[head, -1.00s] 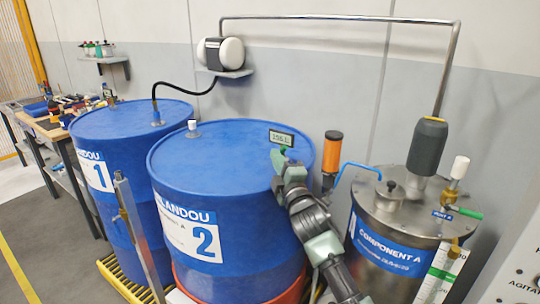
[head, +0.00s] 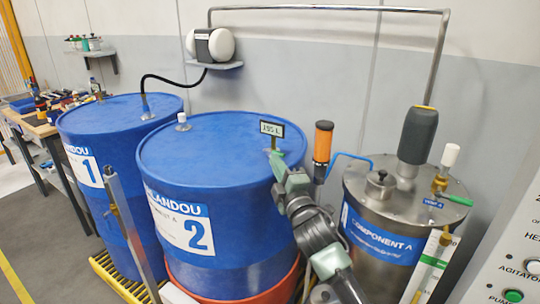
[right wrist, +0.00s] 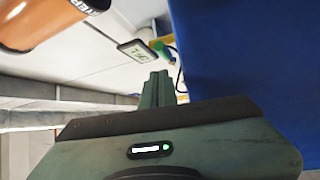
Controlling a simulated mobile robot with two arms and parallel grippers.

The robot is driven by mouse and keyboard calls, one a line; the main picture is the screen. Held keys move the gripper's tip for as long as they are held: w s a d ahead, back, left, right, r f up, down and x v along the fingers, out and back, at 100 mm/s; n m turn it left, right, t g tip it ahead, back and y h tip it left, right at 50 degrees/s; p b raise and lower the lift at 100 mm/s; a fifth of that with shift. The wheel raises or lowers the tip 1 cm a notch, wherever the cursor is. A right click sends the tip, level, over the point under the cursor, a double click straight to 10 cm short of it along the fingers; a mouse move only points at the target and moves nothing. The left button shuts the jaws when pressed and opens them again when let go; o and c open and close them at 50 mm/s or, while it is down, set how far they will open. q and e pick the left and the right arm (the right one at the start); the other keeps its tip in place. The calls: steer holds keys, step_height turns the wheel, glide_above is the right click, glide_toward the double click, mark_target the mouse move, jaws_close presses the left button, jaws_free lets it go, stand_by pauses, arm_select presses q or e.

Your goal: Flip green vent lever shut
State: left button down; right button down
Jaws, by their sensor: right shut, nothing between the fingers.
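The green vent lever (head: 459,200) is on the brass valve (head: 440,184) on top of the steel Component A tank (head: 385,248). It sticks out to the right, nearly flat, beside a small blue vent label (head: 432,203). My right gripper (head: 275,153) is over the right part of the lid of blue drum 2 (head: 205,150), well left of the lever and apart from it. In the right wrist view its fingertips (right wrist: 158,78) are together with nothing between them. My left gripper is not in view.
An orange-and-black cylinder (head: 322,145) and a blue pipe (head: 345,157) stand between my right gripper and the tank. A dark grey cylinder (head: 417,135) rises from the tank lid. A small display (head: 271,129) is behind the gripper. A control panel (head: 510,250) is at lower right.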

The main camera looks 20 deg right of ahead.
steer(key=shift+v, duration=1.8)
